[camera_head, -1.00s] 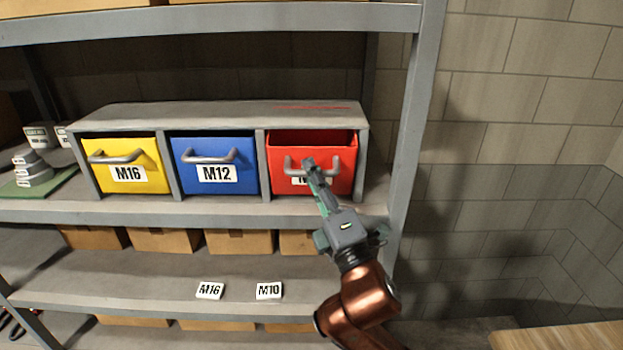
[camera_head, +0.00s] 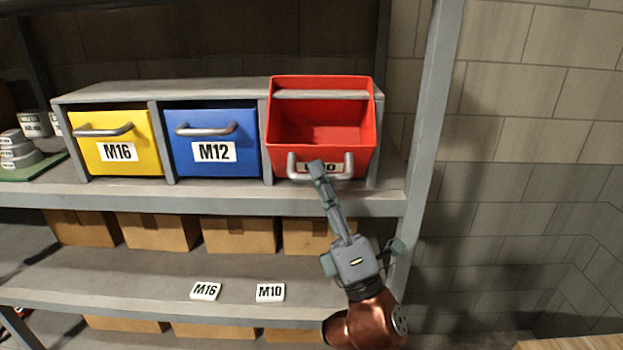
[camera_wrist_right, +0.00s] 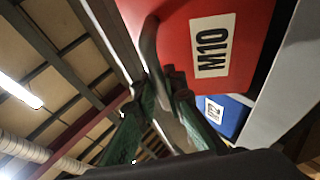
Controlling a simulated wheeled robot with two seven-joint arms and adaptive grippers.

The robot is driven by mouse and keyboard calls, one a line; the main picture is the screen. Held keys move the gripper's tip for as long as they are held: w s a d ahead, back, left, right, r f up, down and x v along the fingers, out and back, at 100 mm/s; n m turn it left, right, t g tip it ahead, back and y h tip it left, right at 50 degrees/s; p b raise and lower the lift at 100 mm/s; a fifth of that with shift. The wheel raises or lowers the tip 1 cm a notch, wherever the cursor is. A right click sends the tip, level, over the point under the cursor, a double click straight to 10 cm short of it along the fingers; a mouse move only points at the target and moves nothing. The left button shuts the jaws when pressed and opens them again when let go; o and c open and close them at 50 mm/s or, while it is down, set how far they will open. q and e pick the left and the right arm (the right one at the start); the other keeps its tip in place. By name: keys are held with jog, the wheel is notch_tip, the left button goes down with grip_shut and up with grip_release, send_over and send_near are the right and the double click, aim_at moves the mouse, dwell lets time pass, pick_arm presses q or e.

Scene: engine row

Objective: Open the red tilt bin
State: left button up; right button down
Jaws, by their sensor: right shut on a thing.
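The red tilt bin (camera_head: 318,120) is the rightmost of the three bins in the grey housing. It is tilted forward, its open top and empty-looking inside facing me. Its grey handle (camera_head: 348,165) is low on its front, over a label that my gripper partly hides. In the right wrist view the red front (camera_wrist_right: 175,40) shows the label M10 (camera_wrist_right: 212,45). My right gripper (camera_head: 317,168) is shut on the handle, and its green-sided fingers (camera_wrist_right: 160,95) meet at the handle bar in the wrist view. My left gripper is not in view.
A yellow bin (camera_head: 110,135) marked M16 and a blue bin (camera_head: 212,150) marked M12 stand closed to the left. The shelf's grey upright (camera_head: 428,120) is close on the right. Loose tags M16 (camera_head: 206,291) and M10 (camera_head: 270,292) lie on the lower shelf.

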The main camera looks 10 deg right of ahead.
jog(key=c, duration=2)
grip_release()
jog(key=shift+o, duration=0.2)
jog(key=shift+f, duration=0.1)
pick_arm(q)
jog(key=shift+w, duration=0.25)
pick_arm(e)
jog(key=v, duration=1.2)
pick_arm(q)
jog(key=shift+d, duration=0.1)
